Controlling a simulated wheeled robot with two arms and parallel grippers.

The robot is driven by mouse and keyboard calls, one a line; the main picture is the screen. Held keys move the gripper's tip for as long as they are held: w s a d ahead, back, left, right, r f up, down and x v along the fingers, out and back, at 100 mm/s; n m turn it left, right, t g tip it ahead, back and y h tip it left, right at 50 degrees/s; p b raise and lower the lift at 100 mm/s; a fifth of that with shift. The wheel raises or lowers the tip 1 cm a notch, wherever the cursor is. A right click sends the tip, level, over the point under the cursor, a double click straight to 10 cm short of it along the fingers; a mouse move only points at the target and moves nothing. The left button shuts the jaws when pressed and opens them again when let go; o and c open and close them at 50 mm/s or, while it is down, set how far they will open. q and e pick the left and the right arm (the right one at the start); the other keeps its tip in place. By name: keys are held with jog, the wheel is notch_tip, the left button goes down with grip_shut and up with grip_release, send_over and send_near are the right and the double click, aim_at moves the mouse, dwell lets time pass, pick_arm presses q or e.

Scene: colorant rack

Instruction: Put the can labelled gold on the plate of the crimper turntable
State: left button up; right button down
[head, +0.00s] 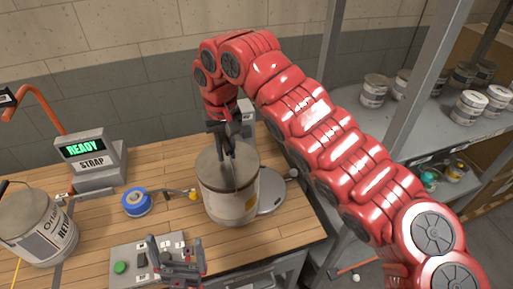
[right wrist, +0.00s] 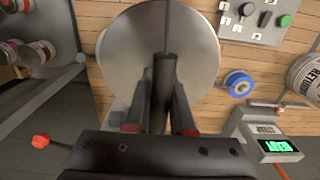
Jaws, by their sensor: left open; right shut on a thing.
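A large grey metal can (head: 222,200) is in the middle of the head view, upright over the right part of the bench. I cannot tell whether the can touches the plate. My left gripper (head: 176,256) is open and empty at the bottom.
A can marked RETURN (head: 42,228) stands at the left. A display reading READY STRAP (head: 85,160), a blue tape roll (head: 136,202) and a button panel (head: 130,266) are on the bench. Shelves with several small cans (head: 440,120) stand at the right.

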aim_at(244, 146)
jog(key=w+d, duration=0.1)
jog(key=w, duration=0.1)
jog(key=w+d+b, duration=0.1)
jog(key=w, duration=0.1)
jog(key=w+d+f+b, duration=0.1)
jog(key=w+d, duration=0.1)
jog(key=shift+d+f, duration=0.1)
jog(key=w+d+f+p, duration=0.3)
jog(key=w+f+p, duration=0.1)
jog(key=p, duration=0.5)
jog(key=shift+p, duration=0.4)
jog(key=c, duration=0.8)
grip_release()
jog(key=shift+d, duration=0.15)
jog(key=shift+o, duration=0.2)
jog(key=shift+r, duration=0.1)
